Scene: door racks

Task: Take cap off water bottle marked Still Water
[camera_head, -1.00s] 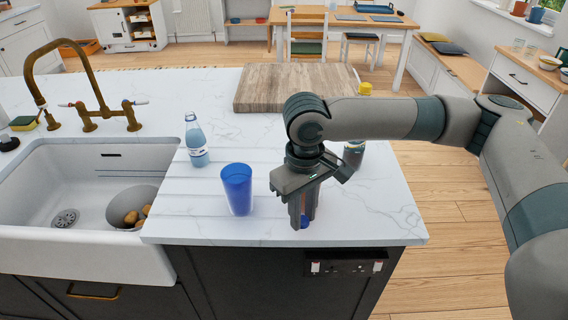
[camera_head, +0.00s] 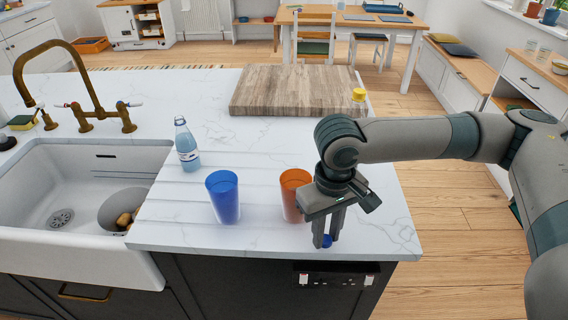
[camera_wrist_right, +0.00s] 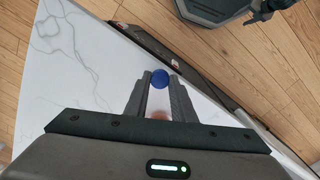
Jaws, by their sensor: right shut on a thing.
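A clear, bluish water bottle (camera_head: 187,145) with a pale label stands upright on the marble counter, right of the sink. Its label is too small to read, and I cannot tell whether a cap is on its neck. My right gripper (camera_head: 327,239) points down above the counter's front right part, well right of the bottle. It is shut on a small round blue cap (camera_wrist_right: 160,78), held between the fingertips. The cap also shows in the head view (camera_head: 327,241). My left gripper is out of view.
A blue cup (camera_head: 223,197) and an orange cup (camera_head: 292,196) stand between the bottle and my right gripper. A wooden board (camera_head: 295,90) lies at the back, with a yellow-topped item (camera_head: 358,95) beside it. The sink (camera_head: 90,190) is at the left.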

